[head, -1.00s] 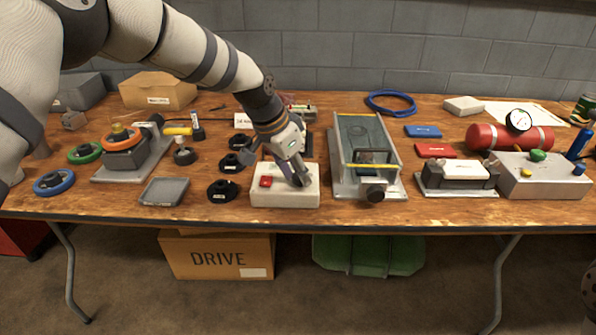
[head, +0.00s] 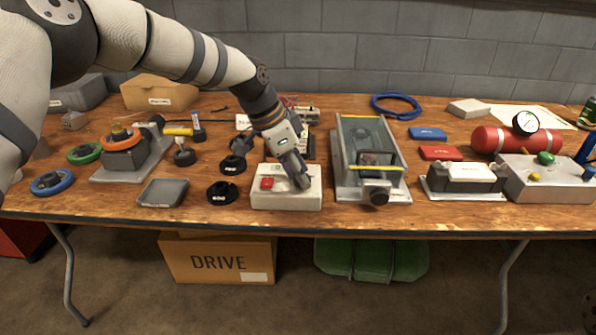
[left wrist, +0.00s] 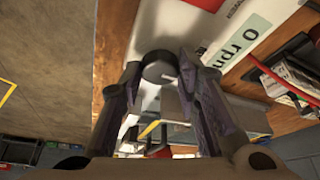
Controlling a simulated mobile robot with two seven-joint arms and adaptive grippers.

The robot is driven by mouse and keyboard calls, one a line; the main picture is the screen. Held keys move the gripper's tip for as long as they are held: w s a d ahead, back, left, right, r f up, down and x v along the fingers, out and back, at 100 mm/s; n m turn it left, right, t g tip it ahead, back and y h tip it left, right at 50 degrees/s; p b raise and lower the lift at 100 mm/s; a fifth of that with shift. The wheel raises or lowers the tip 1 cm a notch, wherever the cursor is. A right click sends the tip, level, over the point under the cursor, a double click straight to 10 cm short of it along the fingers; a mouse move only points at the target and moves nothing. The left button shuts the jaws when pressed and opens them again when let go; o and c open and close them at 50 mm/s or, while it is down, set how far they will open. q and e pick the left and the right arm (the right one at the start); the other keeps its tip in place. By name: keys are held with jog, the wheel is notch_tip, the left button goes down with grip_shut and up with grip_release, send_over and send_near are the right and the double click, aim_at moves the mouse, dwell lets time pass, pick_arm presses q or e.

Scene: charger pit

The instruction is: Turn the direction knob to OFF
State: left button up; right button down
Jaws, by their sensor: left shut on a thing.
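The white control box (head: 285,202) stands near the table's front edge, with a red button (head: 267,183) on its left part. My left gripper (head: 301,182) points down onto the right part of its top. In the left wrist view the round dark direction knob (left wrist: 158,66) sits between the fingertips of my left gripper (left wrist: 160,76), which is shut on it. A pale display reading "0 rpm" (left wrist: 246,45) shows to the right of the knob there. The fingers hide the knob in the head view, and I cannot read its pointer or markings.
A grey tray (head: 162,193) and black round parts (head: 222,191) lie left of the box. A grey fixture with a clear cover (head: 348,190) stands close on the right. A strip of table front edge (head: 285,228) is free before the box.

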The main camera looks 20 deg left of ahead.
pick_arm(q)
jog(key=shift+f, duration=0.15)
jog(key=o, duration=1.2)
jog(key=v, duration=1.2)
